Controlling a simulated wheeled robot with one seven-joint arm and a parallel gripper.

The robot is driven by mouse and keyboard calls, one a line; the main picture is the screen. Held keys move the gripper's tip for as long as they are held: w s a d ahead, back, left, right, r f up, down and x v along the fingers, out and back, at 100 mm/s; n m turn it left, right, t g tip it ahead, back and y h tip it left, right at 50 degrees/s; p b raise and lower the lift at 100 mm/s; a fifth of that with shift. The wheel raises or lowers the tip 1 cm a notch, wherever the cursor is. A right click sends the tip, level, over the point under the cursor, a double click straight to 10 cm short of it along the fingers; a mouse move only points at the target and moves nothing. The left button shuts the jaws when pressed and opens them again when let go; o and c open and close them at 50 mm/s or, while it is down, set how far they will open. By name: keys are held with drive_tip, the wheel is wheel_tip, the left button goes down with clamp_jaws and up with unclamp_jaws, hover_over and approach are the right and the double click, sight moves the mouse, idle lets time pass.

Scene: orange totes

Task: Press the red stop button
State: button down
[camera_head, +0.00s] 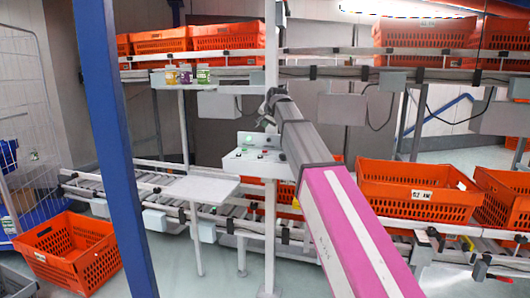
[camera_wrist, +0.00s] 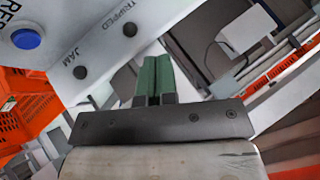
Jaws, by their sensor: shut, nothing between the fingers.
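The control box (camera_head: 255,163) is white and stands on a post in the middle of the head view, with small green spots and dark knobs on it. In the wrist view its panel (camera_wrist: 100,40) fills the upper left, tilted. It bears a blue button (camera_wrist: 26,39) by partly cut-off lettering and dark round knobs (camera_wrist: 79,73) labelled JAM and TRIPPED. My gripper (camera_wrist: 152,62) has green fingers, shut and empty, beside the panel's lower edge. In the head view my gripper (camera_head: 267,121) is above the box, partly hidden by my arm.
Orange totes stand on the upper shelf (camera_head: 223,54) and lower conveyor; a large tote (camera_head: 417,203) is at right. Small coloured cups (camera_head: 187,77) stand at upper left. A blue post (camera_head: 115,150) rises at left. A white table (camera_head: 198,187) lies left of the box.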

drive_tip(key=shift+f, duration=4.3)
drive_tip(key=shift+f, duration=0.1)
drive_tip(key=shift+f, duration=0.3)
drive_tip(key=shift+f, duration=0.45)
drive_tip(key=shift+r, duration=0.85)
drive_tip(key=shift+r, duration=0.15)
drive_tip(key=shift+r, duration=2.35)
